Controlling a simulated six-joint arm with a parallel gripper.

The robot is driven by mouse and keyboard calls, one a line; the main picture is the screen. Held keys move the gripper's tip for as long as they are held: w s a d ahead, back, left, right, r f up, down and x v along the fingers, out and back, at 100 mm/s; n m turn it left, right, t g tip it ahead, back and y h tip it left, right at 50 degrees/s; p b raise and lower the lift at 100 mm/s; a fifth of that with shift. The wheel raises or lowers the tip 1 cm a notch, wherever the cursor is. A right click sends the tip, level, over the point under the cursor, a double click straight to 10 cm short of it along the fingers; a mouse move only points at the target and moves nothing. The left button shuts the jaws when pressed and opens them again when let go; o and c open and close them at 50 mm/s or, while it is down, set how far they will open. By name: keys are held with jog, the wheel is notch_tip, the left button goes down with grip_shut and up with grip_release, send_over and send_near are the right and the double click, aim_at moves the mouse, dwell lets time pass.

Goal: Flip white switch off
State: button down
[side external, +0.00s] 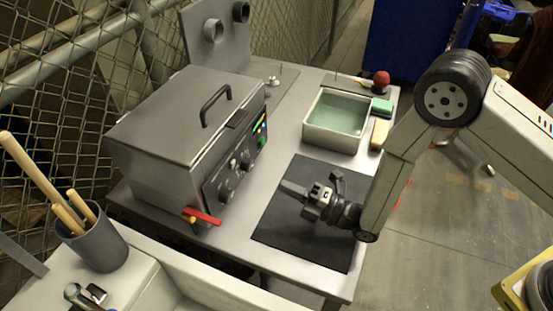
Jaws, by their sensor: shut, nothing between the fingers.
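A grey metal tank (170,125) with a closed, handled lid stands at the left of the table. Its front control panel (228,178) carries dark knobs and small coloured lights. A small pale piece (233,163) shows among the knobs; I cannot tell whether it is the white switch or which way it is set. My gripper (284,187) is shut and empty. It is over the black mat, to the right of the panel and apart from it, with its fingers pointing left toward the tank.
The black mat (305,240) is otherwise clear. A bin of greenish liquid (312,133) stands behind it, beside a green sponge (381,106) and a red ball-topped item (381,78). A red handle (203,216) sticks out at the tank's lower front corner. A cup (95,250) holds wooden rods.

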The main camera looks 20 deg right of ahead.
aim_at(235, 163)
jog(key=x, duration=1)
jog(key=shift+w+a+r, duration=0.1)
jog(key=shift+w+a, duration=0.05)
jog(key=shift+a, duration=0.05)
